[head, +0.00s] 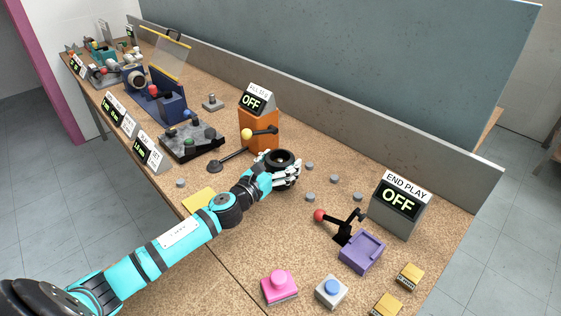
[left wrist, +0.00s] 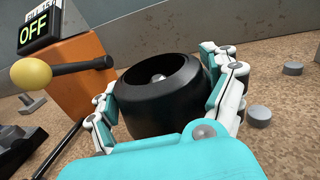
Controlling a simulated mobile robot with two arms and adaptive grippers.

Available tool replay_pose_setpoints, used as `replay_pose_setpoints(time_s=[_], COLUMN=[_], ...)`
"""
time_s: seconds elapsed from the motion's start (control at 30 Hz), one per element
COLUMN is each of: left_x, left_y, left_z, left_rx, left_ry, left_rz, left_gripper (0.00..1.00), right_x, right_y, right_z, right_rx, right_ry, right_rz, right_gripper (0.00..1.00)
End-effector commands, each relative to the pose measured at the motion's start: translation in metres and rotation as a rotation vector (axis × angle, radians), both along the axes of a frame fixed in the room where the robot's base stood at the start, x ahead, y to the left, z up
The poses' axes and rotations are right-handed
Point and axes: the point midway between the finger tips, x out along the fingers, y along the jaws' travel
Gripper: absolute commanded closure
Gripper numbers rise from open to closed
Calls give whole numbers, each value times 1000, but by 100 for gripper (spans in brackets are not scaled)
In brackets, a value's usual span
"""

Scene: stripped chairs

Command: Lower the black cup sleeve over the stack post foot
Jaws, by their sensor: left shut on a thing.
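The black cup sleeve (head: 281,160) is a thick, dark ring-like cup near the middle of the bench. My left gripper (head: 285,172) is shut around it, and the left wrist view shows fingers on both sides of the sleeve (left wrist: 158,95). The sleeve looks roughly upright. A small grey rounded tip shows inside its opening; I cannot tell whether it belongs to the stack post foot. The sleeve's lower edge is hidden, so its contact below is unclear. A grey square foot with a short post (head: 212,103) stands farther back, apart from the sleeve. My right gripper is out of view.
An orange box (head: 258,133) with a yellow-knobbed lever and an OFF sign stands close behind the sleeve. Several grey discs (head: 310,197) lie to its right. The END PLAY box (head: 401,204), purple block (head: 361,252) and pink button (head: 279,286) stand nearer the front.

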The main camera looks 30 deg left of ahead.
Motion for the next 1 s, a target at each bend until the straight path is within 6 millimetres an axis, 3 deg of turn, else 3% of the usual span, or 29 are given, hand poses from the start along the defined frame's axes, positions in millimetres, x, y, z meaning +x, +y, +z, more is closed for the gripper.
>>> replay_pose_setpoints(time_s=[1.0], left_x=[0], left_y=[0], left_z=[-16], left_rx=[0], left_ry=[0], left_rz=[0], left_gripper=[52], right_x=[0], right_y=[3], right_z=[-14], right_rx=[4], right_ry=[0], right_rz=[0], right_gripper=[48])
